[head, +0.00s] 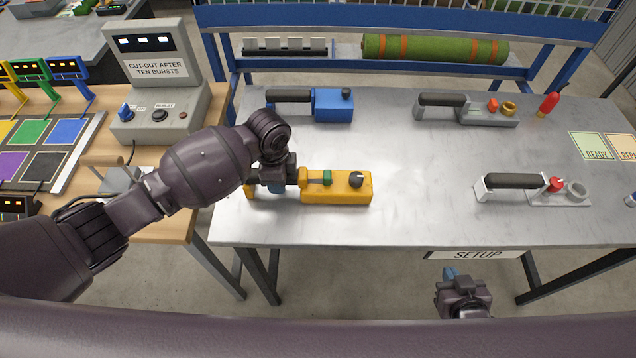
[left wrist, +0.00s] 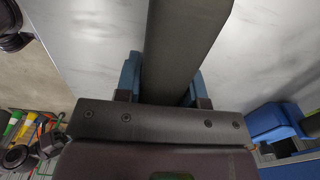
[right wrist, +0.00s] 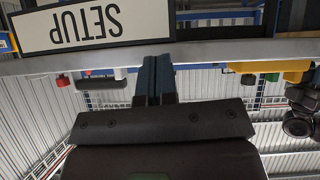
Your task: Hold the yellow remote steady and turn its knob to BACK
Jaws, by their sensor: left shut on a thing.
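The yellow remote (head: 338,188) lies on the grey table near its front left. Its dark knob (head: 356,179) sits on top at the right end, with a green button (head: 327,177) to the left of it. The knob's pointer setting is too small to read. My left gripper (head: 277,187) is shut on the remote's dark handle, which shows between the blue fingers in the left wrist view (left wrist: 180,50). My arm partly hides the handle in the head view. My right gripper (head: 450,274) is shut and empty, in front of the table's front edge, its fingers together in the right wrist view (right wrist: 154,80).
A blue remote (head: 333,105) lies behind the yellow one. Two grey handled devices, one at the back (head: 490,117) and one nearer the front (head: 571,198), lie to the right. A SETUP sign (head: 478,254) hangs on the front edge. Bare tabletop lies right of the yellow remote.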

